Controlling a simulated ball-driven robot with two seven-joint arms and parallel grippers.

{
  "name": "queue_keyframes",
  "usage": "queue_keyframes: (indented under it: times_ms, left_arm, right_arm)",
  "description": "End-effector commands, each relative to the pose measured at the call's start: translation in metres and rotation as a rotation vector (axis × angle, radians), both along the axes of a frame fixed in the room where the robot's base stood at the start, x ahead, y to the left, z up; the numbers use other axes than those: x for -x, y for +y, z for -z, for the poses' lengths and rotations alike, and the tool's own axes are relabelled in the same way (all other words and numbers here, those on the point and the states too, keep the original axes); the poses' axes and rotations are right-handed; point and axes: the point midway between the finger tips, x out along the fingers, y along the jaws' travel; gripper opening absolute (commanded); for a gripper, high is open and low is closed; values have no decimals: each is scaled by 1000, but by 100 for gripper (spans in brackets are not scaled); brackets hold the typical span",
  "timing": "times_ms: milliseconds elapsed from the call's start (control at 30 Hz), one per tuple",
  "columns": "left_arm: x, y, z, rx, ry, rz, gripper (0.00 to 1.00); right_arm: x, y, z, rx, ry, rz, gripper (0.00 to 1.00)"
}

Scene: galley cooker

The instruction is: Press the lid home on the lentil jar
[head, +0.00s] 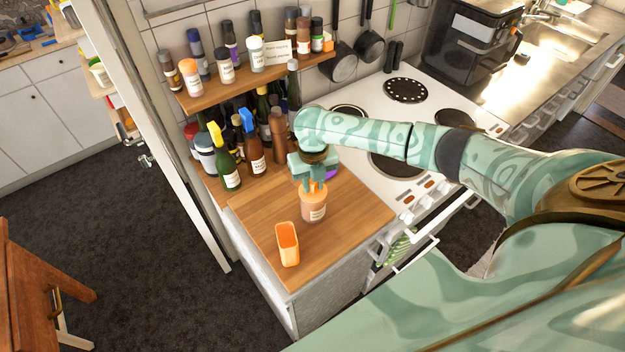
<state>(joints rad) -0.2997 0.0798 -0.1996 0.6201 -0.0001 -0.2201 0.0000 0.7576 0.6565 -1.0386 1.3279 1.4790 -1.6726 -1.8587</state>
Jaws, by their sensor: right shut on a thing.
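The lentil jar (313,208), with orange contents and a pale label, stands upright on the wooden counter (345,235). My right gripper (314,186) points down over the jar from above, its fingers closed around the orange lid (317,191) at the jar's top. The fingers hide much of the lid, and I cannot tell whether it sits flush on the rim. My left gripper is not in view.
Bottles, including a green one (226,165), crowd behind, below a spice shelf (240,80). The white cooker (405,120) adjoins on the right. Bare counter lies right of the jar.

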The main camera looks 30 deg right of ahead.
Motion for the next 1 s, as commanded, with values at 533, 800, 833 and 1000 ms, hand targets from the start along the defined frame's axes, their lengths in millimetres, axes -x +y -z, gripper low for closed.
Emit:
queue_keyframes:
  times_ms: [533,800,833,1000]
  left_arm:
    - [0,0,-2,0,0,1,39]
    - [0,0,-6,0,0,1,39]
    - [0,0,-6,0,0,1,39]
    - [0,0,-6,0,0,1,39]
  right_arm:
    - [0,0,0,-1,1,0,1]
    - [0,1,0,-2,1,1,1]
    - [0,1,1,-2,1,0,1]
    - [0,1,1,-2,1,0,1]
